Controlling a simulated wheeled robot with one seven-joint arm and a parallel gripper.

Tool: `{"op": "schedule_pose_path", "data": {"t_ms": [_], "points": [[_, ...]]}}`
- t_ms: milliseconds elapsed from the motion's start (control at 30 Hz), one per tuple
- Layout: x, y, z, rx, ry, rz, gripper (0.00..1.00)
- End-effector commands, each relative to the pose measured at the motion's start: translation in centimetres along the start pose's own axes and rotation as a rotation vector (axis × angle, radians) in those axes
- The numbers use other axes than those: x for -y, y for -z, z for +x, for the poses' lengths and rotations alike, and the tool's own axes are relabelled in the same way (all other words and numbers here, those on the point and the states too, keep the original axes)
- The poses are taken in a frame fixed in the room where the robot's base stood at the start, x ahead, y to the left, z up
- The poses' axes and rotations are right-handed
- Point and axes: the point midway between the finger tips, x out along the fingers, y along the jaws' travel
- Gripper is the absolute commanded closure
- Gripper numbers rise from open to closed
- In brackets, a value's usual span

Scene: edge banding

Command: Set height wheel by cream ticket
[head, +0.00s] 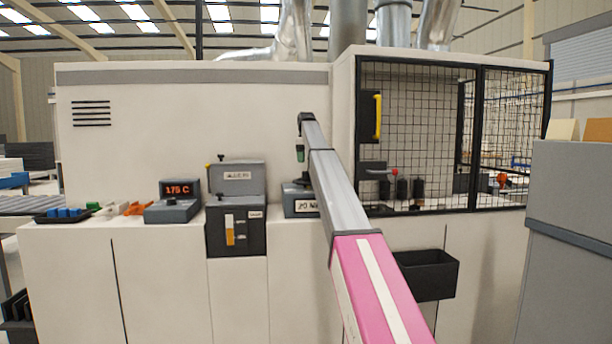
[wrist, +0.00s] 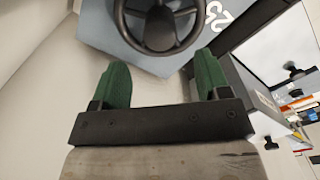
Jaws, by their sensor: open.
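A black spoked handwheel (wrist: 160,28) sits on a blue-grey housing (wrist: 97,28) at the top of the wrist view, cut off by the frame's top edge. In the head view the grey housing (head: 289,203) carries a pale label (head: 307,206) that seems to read 20; the wheel is largely hidden by my arm. My gripper (wrist: 162,70) is open, its two green fingers apart and empty, with the wheel just beyond the tips. In the head view my gripper (head: 300,154) points down above the housing. I cannot make out a cream ticket.
To the left stand a grey unit with a sight gauge (head: 235,230) and a display reading 175 C (head: 175,202). Blue, green and orange pieces lie further left. A mesh guard (head: 415,120) and a black bin (head: 428,275) are on the right, with a grey cabinet (head: 575,210) beyond.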

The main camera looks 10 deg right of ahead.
Motion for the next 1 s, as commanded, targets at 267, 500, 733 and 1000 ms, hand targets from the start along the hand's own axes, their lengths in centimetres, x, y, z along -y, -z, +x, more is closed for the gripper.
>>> {"op": "schedule_pose_path", "data": {"t_ms": [267, 500, 733, 1000], "points": [[0.1, -0.1, 5.1, 0.001, 0.001, 0.000, 0.31], [0.0, 0.0, 7.5, 0.000, 0.000, 0.000, 0.31], [0.0, 0.0, 7.6, 0.000, 0.000, 0.000, 0.31], [0.0, 0.0, 7.5, 0.000, 0.000, 0.000, 0.80]]}}
